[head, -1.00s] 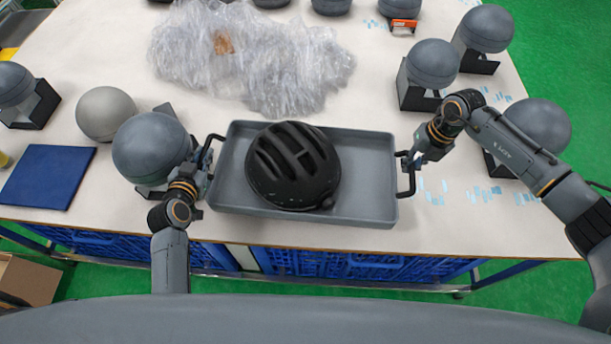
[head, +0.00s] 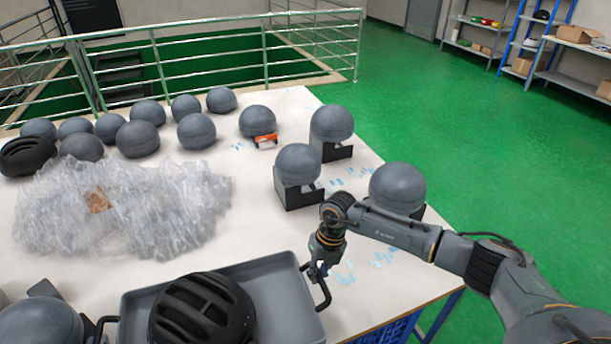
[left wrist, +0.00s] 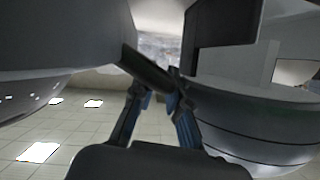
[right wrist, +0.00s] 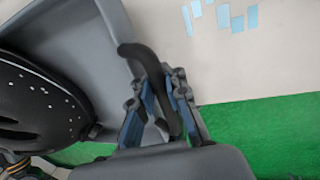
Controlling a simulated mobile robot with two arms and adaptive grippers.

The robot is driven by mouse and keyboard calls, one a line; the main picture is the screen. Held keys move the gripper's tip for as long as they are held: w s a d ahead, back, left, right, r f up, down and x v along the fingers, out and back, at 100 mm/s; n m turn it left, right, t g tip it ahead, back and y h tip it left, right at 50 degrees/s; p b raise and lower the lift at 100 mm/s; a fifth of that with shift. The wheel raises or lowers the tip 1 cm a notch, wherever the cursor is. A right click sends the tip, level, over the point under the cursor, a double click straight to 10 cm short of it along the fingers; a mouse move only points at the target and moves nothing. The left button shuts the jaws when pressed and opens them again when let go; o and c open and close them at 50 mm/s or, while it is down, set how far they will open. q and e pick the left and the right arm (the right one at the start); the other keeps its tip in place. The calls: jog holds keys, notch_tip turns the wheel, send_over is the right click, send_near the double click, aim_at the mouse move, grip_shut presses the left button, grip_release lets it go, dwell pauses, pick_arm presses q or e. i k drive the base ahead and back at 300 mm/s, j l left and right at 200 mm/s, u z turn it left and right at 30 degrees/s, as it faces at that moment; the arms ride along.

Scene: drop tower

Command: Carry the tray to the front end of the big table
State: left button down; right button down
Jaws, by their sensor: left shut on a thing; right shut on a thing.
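The grey tray (head: 282,305) is at the bottom of the head view, cut off by the lower edge, with a black helmet (head: 200,312) in it. It also shows in the right wrist view (right wrist: 75,45). My right gripper (head: 318,270) is shut on the tray's right handle (head: 324,290); the right wrist view shows the dark handle between its fingers (right wrist: 165,88). My left gripper (left wrist: 155,92) is shut on a dark bar in the left wrist view, the tray's left handle (left wrist: 145,68). The big white table (head: 255,215) lies under the tray; I cannot tell any gap between them.
Crumpled clear plastic (head: 130,205) lies left of centre on the table. Several grey headforms stand at the back; others on black stands (head: 297,185) line the right edge. Bare tabletop lies between plastic and stands. Green floor (head: 450,130) is open on the right; railings (head: 210,65) stand behind.

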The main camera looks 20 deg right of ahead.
aim_at(294, 108)
jog(key=k+z, duration=0.25)
jog(key=z, duration=0.75)
jog(key=l+z, duration=0.1)
jog(key=z, duration=1.4)
jog(key=l+z, duration=0.1)
jog(key=z, duration=0.4)
jog(key=i, duration=1.1)
jog(key=i+l, duration=0.1)
jog(key=i, duration=1.05)
jog(key=i+j+u, duration=0.1)
jog(key=i+u, duration=0.35)
jog(key=i+l+u, duration=0.15)
jog(key=i+u, duration=0.35)
jog(key=i, duration=0.15)
jog(key=i+j+u, duration=0.1)
jog(key=i+u, duration=0.2)
jog(key=u, duration=0.15)
jog(key=i+u, duration=0.4)
jog(key=i+l+u, duration=0.1)
jog(key=i+u, duration=0.15)
jog(key=u, duration=0.2)
jog(key=i+j+u, duration=0.1)
jog(key=i+u, duration=0.25)
jog(key=i, duration=0.25)
jog(key=i+l+u, duration=0.1)
jog(key=i+u, duration=0.2)
jog(key=i, duration=0.25)
